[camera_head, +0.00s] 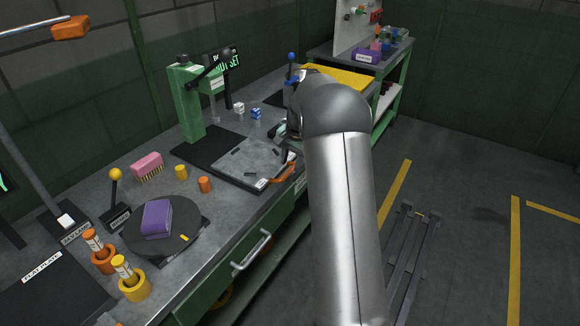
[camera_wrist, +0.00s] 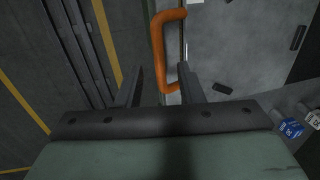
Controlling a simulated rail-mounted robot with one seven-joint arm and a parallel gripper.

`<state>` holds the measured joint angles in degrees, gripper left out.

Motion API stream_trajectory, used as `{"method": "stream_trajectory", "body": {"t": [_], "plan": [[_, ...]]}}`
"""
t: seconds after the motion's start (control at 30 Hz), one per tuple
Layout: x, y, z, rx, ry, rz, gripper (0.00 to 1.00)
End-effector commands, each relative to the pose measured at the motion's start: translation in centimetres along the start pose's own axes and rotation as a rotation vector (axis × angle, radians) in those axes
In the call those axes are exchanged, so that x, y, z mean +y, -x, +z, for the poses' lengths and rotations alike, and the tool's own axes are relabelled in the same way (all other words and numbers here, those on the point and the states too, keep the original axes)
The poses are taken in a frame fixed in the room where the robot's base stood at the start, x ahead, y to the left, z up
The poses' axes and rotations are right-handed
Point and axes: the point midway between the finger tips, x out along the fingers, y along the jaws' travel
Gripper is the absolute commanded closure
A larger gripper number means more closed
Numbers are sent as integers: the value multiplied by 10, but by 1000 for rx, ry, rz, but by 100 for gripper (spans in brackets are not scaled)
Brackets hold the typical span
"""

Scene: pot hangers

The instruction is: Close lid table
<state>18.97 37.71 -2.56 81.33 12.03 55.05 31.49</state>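A grey plate (camera_head: 240,163) lies flat, as far as I can tell, on a black base at the front of the workbench. It also shows in the wrist view (camera_wrist: 235,45). An orange handle (camera_head: 283,175) is at its front right edge; in the wrist view the handle (camera_wrist: 160,45) runs down toward my fingers. My gripper (camera_wrist: 162,75) is open, with one finger on each side of the handle's near end in the picture. I cannot tell whether it touches. In the head view my arm partly hides the gripper (camera_head: 289,150) beside the handle.
A green press (camera_head: 188,105) stands behind the plate. White (camera_head: 238,109) and blue (camera_head: 256,113) small blocks sit behind it. A purple block (camera_head: 157,218) rests on a round turntable at left, near orange and yellow cylinders. A yellow-topped surface (camera_head: 340,76) is beyond my arm. Floor at right is mostly free.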

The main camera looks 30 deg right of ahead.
Motion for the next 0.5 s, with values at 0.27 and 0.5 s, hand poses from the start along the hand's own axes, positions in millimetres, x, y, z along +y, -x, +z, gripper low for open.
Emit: {"method": "stream_trajectory", "body": {"t": [0.27, 0.5], "plan": [[0, -26, 0, -1, 0, 0, 66], [0, -28, 0, 0, 1, 0, 66]]}}
